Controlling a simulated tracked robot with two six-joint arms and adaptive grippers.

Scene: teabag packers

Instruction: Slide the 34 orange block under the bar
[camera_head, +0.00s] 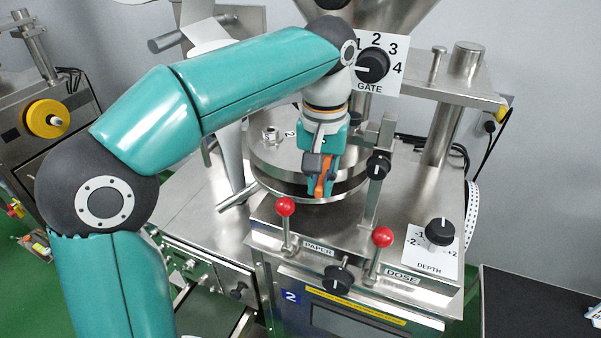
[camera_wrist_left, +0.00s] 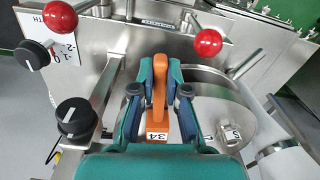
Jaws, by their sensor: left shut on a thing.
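The orange block (camera_head: 321,187) is between the fingers of my left gripper (camera_head: 322,178), over the front of the round steel turret (camera_head: 278,157). In the left wrist view the block (camera_wrist_left: 174,95) stands upright between the two teal fingers of the gripper (camera_wrist_left: 173,85), with the label 34 at its near end. My left gripper is shut on it. A narrow steel bar (camera_head: 381,140) with a black knob stands beside the turret, right of the gripper; it also shows in the left wrist view (camera_wrist_left: 109,84). The block is apart from this bar. My right gripper is not in view.
Two red-ball levers, PAPER (camera_head: 285,207) and DOSE (camera_head: 382,237), stand in front of the turret. The GATE dial (camera_head: 372,66) is above, and the DEPTH dial (camera_head: 440,232) is at right. A steel handle (camera_head: 237,199) sticks out left.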

